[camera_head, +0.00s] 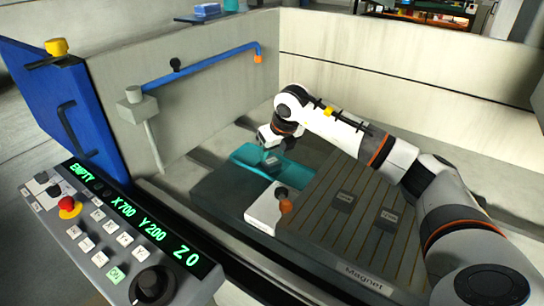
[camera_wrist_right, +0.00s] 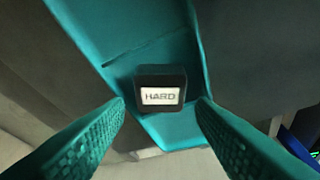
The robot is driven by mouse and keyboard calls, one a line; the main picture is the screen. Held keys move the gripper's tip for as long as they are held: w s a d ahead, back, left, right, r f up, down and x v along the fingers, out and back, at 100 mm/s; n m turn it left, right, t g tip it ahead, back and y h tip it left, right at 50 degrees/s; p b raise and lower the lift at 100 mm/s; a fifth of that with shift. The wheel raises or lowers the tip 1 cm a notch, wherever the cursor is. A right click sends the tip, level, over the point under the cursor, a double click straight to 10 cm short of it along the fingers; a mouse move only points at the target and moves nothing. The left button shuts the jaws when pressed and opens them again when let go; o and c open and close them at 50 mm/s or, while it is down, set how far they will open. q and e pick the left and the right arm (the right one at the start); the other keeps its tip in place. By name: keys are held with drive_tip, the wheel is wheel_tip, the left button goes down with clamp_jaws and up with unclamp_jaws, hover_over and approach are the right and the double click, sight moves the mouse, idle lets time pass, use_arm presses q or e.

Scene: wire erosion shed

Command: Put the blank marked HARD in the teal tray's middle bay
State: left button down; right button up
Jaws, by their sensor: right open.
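The dark blank marked HARD (camera_wrist_right: 160,97) lies label up in the teal tray (camera_wrist_right: 178,35) in the right wrist view. In the head view it is a small dark block (camera_head: 272,163) in the tray (camera_head: 295,177). I cannot tell which bay it sits in, as the dividers do not show clearly. My right gripper (camera_head: 268,146) is over the tray. Its fingers are open, one on each side of the blank with gaps between. My left gripper is not in view.
Two dark blanks (camera_head: 343,201) (camera_head: 388,219) lie on the slatted magnet plate (camera_head: 365,245). A white block with an orange knob (camera_head: 265,208) stands between tray and plate. A blue pipe (camera_head: 205,64) and the tank walls (camera_head: 400,77) bound the area. The control panel (camera_head: 115,235) is at front left.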

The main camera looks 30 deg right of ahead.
drive_tip(key=v, duration=0.9)
